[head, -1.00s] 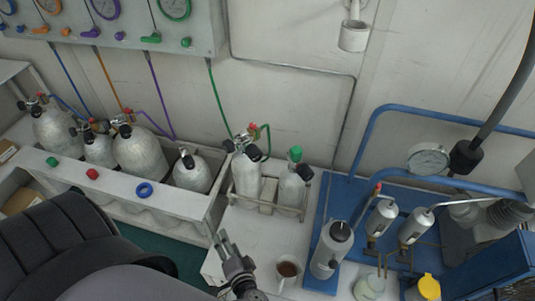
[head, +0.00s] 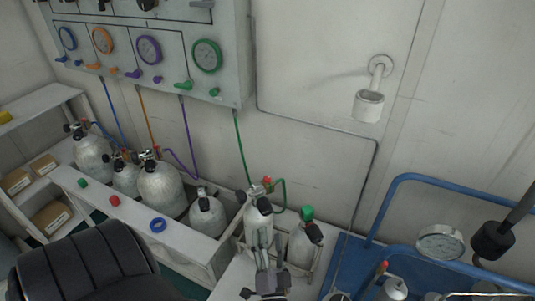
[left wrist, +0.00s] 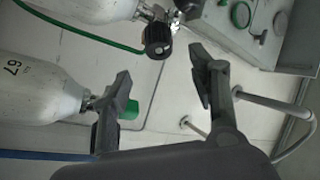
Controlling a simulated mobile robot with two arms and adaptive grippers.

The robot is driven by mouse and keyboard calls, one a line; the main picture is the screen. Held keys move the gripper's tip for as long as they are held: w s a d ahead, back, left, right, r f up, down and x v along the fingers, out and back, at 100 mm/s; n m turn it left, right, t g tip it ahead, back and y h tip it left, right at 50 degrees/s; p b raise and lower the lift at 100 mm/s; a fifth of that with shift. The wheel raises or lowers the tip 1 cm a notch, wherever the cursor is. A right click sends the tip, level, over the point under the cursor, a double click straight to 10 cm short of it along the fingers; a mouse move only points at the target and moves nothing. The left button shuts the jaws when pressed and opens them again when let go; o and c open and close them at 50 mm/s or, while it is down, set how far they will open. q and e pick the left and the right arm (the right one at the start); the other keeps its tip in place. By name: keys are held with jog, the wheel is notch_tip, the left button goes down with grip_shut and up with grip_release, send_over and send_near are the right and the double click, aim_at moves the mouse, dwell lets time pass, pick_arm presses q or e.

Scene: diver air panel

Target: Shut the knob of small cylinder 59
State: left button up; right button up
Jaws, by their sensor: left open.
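Two small cylinders stand in the small rack below the green hose. The left one (head: 257,221) has a black knob and a red-topped valve with the green hose; the left wrist view shows its black knob (left wrist: 157,38). Its number is not readable. The right one (head: 303,245) has a green top, and the left wrist view shows it marked 67 (left wrist: 35,90). My left gripper (head: 266,243) is open and empty, in front of the left small cylinder. In the left wrist view the black knob lies just beyond the open fingers (left wrist: 161,65), apart from them.
Several larger cylinders (head: 160,188) stand in the long rack at left. A gauge panel (head: 225,55) hangs on the wall above. A blue-framed bench with a gauge (head: 440,243) is at right. A wall-mounted cup (head: 368,106) is higher up.

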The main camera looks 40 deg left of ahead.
aim_at(267, 212)
pick_arm(q)
jog(key=p+x, duration=0.2)
jog(key=x, duration=0.6)
jog(key=shift+r, duration=0.1)
jog(key=shift+w+a+p, duration=0.3)
jog(key=shift+w+a, duration=0.05)
jog(key=shift+a, duration=0.05)
pick_arm(e)
jog(key=r, duration=0.1)
jog(key=w+d+r, duration=0.1)
jog(key=r, duration=0.1)
jog(key=shift+d+r, duration=0.1)
jog(key=shift+d, duration=0.05)
pick_arm(q)
jog(key=shift+c, duration=0.4)
jog(key=c, duration=1.1)
pick_arm(e)
jog(key=shift+a, duration=0.3)
